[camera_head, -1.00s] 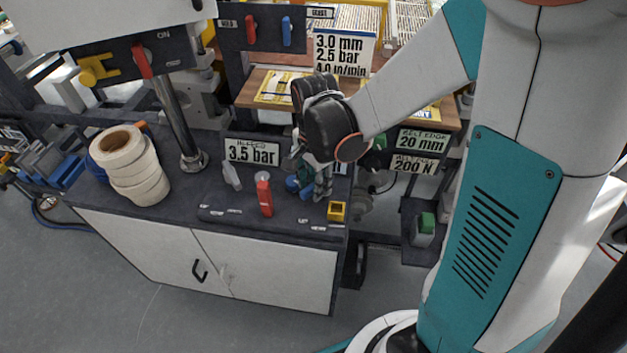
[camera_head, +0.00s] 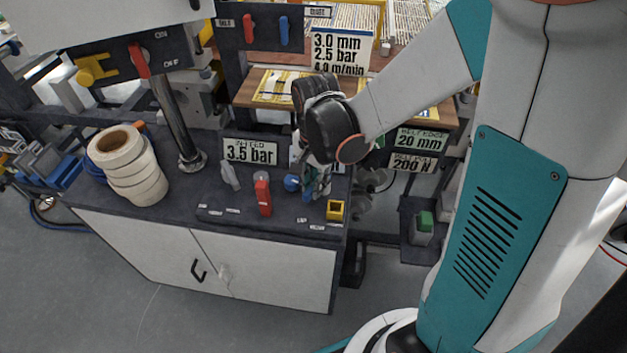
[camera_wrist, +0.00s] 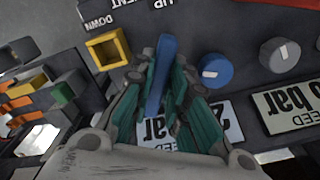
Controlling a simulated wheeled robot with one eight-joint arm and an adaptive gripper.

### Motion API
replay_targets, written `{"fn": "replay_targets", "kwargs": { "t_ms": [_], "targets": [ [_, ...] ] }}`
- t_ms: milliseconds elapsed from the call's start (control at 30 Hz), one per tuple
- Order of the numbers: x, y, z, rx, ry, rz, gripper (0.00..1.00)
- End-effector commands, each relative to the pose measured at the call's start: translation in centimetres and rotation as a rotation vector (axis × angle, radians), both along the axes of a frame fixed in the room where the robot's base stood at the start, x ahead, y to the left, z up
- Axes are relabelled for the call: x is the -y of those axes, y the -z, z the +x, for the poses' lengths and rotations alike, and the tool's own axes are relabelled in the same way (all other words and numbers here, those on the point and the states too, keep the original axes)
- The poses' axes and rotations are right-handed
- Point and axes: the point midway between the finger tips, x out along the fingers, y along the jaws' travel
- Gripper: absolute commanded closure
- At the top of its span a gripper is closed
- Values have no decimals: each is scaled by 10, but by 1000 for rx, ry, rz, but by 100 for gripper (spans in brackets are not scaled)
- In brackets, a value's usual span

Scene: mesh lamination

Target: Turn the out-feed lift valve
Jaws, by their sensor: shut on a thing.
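In the wrist view, my gripper (camera_wrist: 165,92) is shut on a blue lever (camera_wrist: 161,58), its teal fingers on both sides of the lever. "UP", "DOWN" and "VENT" markings are on the dark panel beside it. I take this lever as the lift valve's handle; its base is hidden by the fingers. In the head view, my gripper (camera_head: 318,182) reaches down to the right end of the dark bench top. The lever cannot be made out clearly there.
A blue knob (camera_wrist: 215,70) and a grey knob (camera_wrist: 279,54) are close by. A yellow square part (camera_wrist: 106,50) is left of the fingers. A red lever (camera_head: 263,196) stands left of my gripper. Tape rolls (camera_head: 131,168) stand further left.

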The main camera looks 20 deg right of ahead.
Motion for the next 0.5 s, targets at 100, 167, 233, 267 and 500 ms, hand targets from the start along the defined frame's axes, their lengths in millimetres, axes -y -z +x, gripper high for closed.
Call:
{"fn": "replay_targets", "kwargs": {
  "t_ms": [100, 167, 233, 267, 500],
  "targets": [
    [2, 0, -3, 1, -100, 1, 100],
    [3, 0, -5, 1, -156, 1, 100],
    [5, 0, -7, 1, -223, 1, 100],
    [6, 0, -7, 1, -252, 1, 100],
    [13, 0, -13, 1, -480, 1, 100]
  ]
}}
